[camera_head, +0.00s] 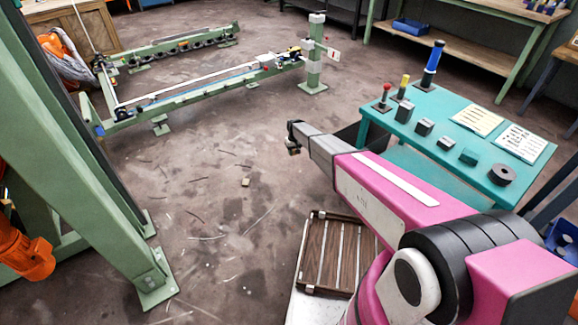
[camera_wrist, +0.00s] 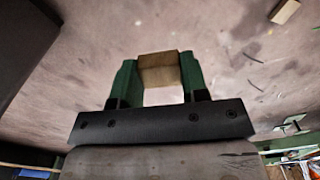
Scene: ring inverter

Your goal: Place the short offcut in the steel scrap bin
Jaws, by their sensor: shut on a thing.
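My gripper (camera_wrist: 160,78) is shut on a short tan block (camera_wrist: 159,70), likely the offcut, which sits between the two green fingers in the wrist view. In the head view my gripper (camera_head: 293,143) is at the end of my outstretched pink arm, above the open floor. A dark, box-like thing (camera_head: 347,134) shows partly behind my arm, beside the teal table; it may be the scrap bin, but its opening is hidden. A dark shape (camera_wrist: 22,45) also fills the upper left of the wrist view.
A second tan block (camera_head: 245,182) lies on the floor among scattered scraps; it also shows in the wrist view (camera_wrist: 285,11). The teal table (camera_head: 405,160) carries several small parts. A green post (camera_head: 313,65) and rail frame stand behind. Floor to the left is mostly clear.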

